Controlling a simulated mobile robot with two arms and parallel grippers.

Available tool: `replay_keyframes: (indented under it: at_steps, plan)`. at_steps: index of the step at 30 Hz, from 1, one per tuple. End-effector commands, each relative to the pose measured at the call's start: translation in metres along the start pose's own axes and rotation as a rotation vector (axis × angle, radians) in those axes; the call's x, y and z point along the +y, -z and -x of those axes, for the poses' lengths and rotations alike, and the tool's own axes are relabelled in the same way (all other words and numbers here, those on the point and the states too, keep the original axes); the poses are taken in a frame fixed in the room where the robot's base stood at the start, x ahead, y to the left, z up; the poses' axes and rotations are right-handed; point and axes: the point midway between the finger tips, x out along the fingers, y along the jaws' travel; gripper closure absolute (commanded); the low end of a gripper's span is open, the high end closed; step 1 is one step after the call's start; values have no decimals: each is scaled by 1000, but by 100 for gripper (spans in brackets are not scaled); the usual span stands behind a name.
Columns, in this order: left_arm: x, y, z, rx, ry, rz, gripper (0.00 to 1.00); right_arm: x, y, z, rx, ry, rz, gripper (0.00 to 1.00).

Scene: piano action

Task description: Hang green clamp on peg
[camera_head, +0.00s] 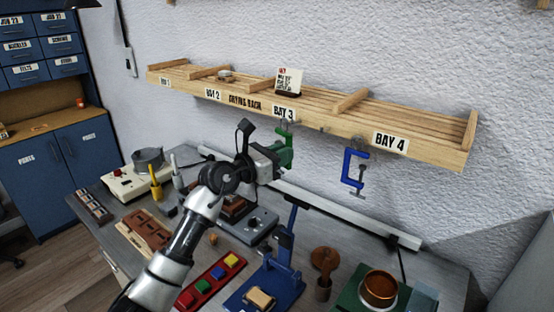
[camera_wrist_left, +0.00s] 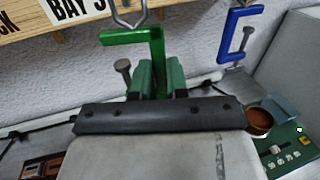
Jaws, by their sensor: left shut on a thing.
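My left gripper (camera_head: 276,153) is shut on the green clamp (camera_head: 286,148), just below the front edge of the wooden rack at the BAY 3 label. In the left wrist view the clamp (camera_wrist_left: 130,36) shows its upper arm level and its body running down between the fingers. A metal peg (camera_wrist_left: 129,14) with a bent wire shape comes down from the rack right at the clamp's upper arm. I cannot tell whether the two touch. My right gripper is in neither view.
A blue clamp (camera_head: 350,168) hangs under BAY 4, right of my left gripper. The rack (camera_head: 330,118) runs along the wall above. The workbench below holds a blue stand (camera_head: 284,250), a red tray with coloured blocks (camera_head: 212,281) and a copper pot (camera_head: 380,288).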

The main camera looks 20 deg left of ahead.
Motion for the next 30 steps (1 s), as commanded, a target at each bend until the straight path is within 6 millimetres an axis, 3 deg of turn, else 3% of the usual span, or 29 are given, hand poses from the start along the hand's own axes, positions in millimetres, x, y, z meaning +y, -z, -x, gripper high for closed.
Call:
replay_keyframes:
  at_steps: [21,30]
  plan:
    - [11,6,-42,-1,0,0,100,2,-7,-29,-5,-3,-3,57]
    - [13,14,-50,-1,0,-1,100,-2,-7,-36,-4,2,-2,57]
